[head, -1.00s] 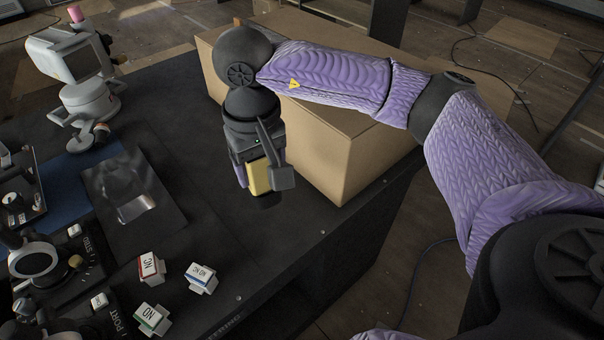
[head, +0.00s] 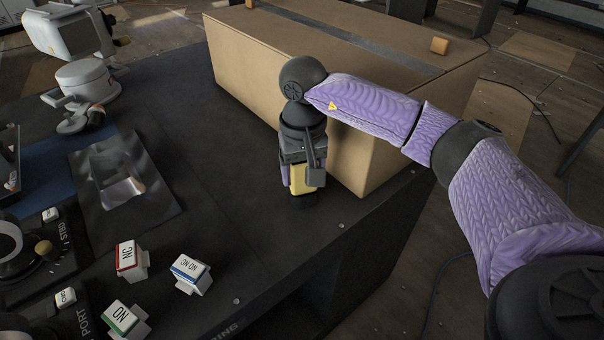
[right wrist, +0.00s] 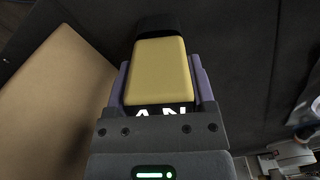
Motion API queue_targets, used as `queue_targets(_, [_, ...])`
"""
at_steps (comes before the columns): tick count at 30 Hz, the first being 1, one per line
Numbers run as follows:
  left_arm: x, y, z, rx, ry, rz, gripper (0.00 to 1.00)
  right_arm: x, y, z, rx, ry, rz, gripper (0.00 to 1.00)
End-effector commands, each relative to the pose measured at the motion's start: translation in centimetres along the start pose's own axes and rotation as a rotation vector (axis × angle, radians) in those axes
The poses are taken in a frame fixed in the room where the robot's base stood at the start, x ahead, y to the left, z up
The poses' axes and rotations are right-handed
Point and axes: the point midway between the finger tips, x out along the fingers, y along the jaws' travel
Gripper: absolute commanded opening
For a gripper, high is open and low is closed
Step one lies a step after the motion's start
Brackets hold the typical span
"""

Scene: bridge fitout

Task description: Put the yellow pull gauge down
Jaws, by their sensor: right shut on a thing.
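The yellow pull gauge (head: 299,179) is in my right gripper (head: 303,182), low over the dark bench top beside the cardboard box. In the right wrist view the gauge (right wrist: 157,72) is a yellow block with a dark end, gripped between both fingers (right wrist: 160,88). Part of it is hidden by the fingers in the head view. I cannot tell whether its lower end touches the bench. My left gripper is not in view.
The large cardboard box (head: 270,72) stands right behind my right gripper. Labelled switch blocks, one red-edged (head: 130,260), one blue-edged (head: 190,272) and one green-edged (head: 125,318), sit at front left. A dark formed sheet (head: 125,185) lies left. Bench (head: 225,200) between is clear.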

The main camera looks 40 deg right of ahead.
Motion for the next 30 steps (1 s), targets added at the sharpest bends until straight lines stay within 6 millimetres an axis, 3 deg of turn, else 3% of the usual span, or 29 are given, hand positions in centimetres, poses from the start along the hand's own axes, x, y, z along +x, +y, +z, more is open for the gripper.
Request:
queue_targets(8, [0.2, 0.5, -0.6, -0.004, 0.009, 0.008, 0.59, 0.2, 0.0, 0.0, 0.0, 0.001, 0.0, 0.0])
queue_targets(9, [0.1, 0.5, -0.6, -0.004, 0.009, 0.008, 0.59, 0.1, 0.0, 0.0, 0.0, 0.001, 0.0, 0.79])
queue_targets(12, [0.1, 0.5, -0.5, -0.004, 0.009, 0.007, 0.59, 0.1, 0.0, 0.0, 0.0, 0.001, 0.0, 1.0])
queue_targets(20, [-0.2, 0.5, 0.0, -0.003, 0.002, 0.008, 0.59, -0.4, 0.0, 0.0, 0.0, 0.002, -0.001, 1.0])
queue_targets(23, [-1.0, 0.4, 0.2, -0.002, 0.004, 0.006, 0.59, -2.2, 0.0, -0.1, -0.001, 0.006, -0.002, 1.0])
queue_targets(30, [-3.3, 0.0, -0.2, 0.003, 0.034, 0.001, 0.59, -9.2, -0.1, -0.1, -0.001, 0.007, -0.003, 1.0])
